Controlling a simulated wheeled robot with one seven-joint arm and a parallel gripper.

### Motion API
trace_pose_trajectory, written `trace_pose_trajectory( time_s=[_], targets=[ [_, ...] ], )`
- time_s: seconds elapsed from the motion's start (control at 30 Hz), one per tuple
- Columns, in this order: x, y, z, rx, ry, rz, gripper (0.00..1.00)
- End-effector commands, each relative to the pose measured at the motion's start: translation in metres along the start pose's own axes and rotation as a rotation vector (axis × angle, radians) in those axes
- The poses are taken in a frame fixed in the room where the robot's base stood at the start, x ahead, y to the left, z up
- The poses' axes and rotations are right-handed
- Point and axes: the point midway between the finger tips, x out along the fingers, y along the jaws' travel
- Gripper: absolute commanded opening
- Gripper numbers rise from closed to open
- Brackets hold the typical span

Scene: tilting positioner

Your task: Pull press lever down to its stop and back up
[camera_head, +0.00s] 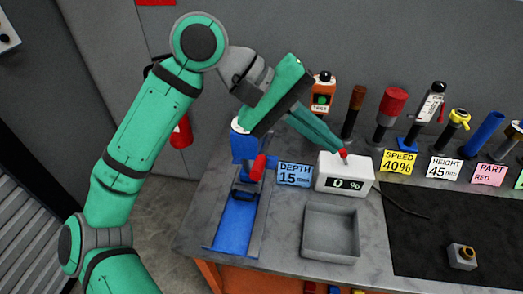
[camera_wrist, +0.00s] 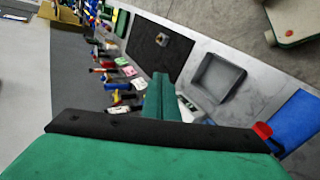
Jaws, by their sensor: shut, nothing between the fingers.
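The press (camera_head: 243,149) is blue and stands on the left part of the bench, with a long blue base (camera_head: 236,222). Its lever has a red handle (camera_head: 258,167); the red end also shows in the wrist view (camera_wrist: 262,130), beside the blue base (camera_wrist: 300,122). My gripper (camera_head: 335,147) is shut and empty. Its green fingers (camera_wrist: 160,85) point down to the right, in front of or above the white display box, apart from the lever. My forearm hides part of the area behind the press.
A black mat (camera_head: 430,230) carries a small grey block (camera_head: 462,256). Several upright handles and label cards line the back, including a DEPTH card (camera_head: 295,174) near the press.

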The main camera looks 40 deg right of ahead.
Motion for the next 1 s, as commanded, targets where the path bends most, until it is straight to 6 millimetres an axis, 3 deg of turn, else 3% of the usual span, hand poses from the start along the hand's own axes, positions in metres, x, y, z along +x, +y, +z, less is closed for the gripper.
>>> trace_pose_trajectory(
  time_s=[0.17,0.4,0.63,0.8,1.0],
  targets=[
    [-0.020,-0.011,-0.016,0.116,0.101,-0.280,0.00],
    [-0.063,-0.021,-0.032,0.235,0.191,-0.648,0.00],
    [-0.100,-0.022,-0.036,0.287,0.224,-0.885,0.00],
    [-0.109,-0.022,-0.037,0.297,0.229,-0.946,0.00],
    [-0.098,-0.038,-0.043,0.298,0.227,-0.949,0.00]
  ],
)
